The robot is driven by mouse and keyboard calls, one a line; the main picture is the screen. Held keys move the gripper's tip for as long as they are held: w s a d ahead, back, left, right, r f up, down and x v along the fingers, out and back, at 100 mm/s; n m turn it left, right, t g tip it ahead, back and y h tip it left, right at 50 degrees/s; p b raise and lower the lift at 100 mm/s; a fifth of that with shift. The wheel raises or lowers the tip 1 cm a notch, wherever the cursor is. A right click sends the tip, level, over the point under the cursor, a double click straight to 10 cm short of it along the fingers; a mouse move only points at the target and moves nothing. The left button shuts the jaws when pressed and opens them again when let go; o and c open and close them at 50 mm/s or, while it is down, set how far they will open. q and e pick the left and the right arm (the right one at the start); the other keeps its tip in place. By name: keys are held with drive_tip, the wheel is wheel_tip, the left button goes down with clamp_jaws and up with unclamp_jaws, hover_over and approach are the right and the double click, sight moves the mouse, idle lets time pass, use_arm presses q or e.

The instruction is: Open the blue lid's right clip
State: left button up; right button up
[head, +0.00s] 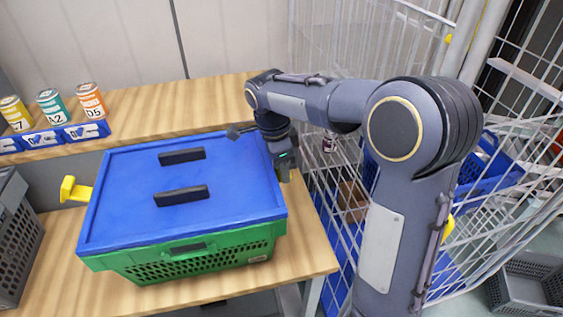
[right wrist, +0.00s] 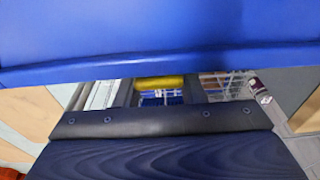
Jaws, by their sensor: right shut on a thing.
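The blue lid (head: 225,190) lies on a green crate (head: 200,258) on the wooden table. A yellow clip (head: 75,190) sticks out from its left side. My right gripper (head: 284,172) points down beside the lid's right edge and is shut on the right clip. In the head view the gripper hides that clip. In the right wrist view a yellow piece of the right clip (right wrist: 160,82) shows between dark gripper parts, below the blue lid edge (right wrist: 160,50). My left gripper is not in view.
Several cans (head: 90,100) and small blue bins (head: 62,136) stand on the back ledge at left. A grey crate (head: 18,240) is at the left edge. A white wire cage (head: 335,190) stands close to the right of the table. Bare table (head: 305,245) shows right of the crate.

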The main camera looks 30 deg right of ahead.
drive_tip(key=shift+r+h+p, duration=0.25)
drive_tip(key=shift+h+p, duration=0.35)
drive_tip(key=shift+h, duration=0.5)
drive_tip(key=shift+d+r+g+h, duration=0.1)
drive_tip(key=shift+g+h, duration=0.2)
drive_tip(key=shift+h, duration=0.4)
drive_tip(key=shift+d+r+g+h, duration=0.1)
drive_tip(key=shift+g+h, duration=0.2)
drive_tip(key=shift+h, duration=0.4)
drive_tip(key=o, duration=1)
drive_tip(key=shift+r, duration=0.1)
drive_tip(key=v, duration=0.7)
drive_tip(key=shift+a+r, duration=0.2)
drive_tip(key=shift+a, duration=0.1)
